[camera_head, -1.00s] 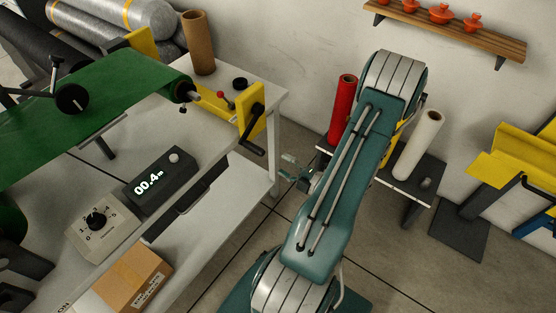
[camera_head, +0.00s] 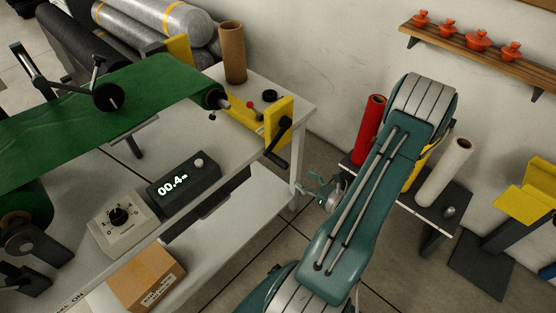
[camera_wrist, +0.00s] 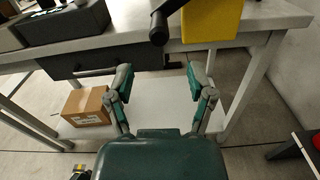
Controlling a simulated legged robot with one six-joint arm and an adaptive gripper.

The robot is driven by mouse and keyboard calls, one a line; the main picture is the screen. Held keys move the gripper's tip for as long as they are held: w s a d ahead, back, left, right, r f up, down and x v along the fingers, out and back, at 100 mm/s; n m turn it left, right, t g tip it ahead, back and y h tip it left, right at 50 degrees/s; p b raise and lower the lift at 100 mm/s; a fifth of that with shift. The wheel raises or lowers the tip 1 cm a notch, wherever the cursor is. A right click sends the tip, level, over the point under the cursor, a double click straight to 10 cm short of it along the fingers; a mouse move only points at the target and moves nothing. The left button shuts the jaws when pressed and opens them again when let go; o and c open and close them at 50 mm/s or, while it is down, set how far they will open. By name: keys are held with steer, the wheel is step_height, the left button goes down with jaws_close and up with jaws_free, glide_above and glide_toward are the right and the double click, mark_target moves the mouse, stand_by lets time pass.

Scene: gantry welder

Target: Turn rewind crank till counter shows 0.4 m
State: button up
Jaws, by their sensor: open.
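The rewind crank (camera_head: 278,150) is a black arm with a grip on a yellow end bracket (camera_head: 280,118) at the bench's right edge. In the wrist view its black grip (camera_wrist: 159,30) hangs beyond my fingertips, beside the yellow bracket (camera_wrist: 212,20). The counter (camera_head: 183,184) is a dark box on the bench with a lit display reading 00.4 m. My gripper (camera_head: 314,187) is right of and below the crank, partly hidden by my arm. In the wrist view my gripper (camera_wrist: 159,75) has its fingers wide apart, empty and clear of the crank.
Some floor between is clear.

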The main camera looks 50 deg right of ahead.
mark_target(278, 160)
steer(key=w, duration=1.1)
steer(key=shift+s, duration=0.1)
jaws_close()
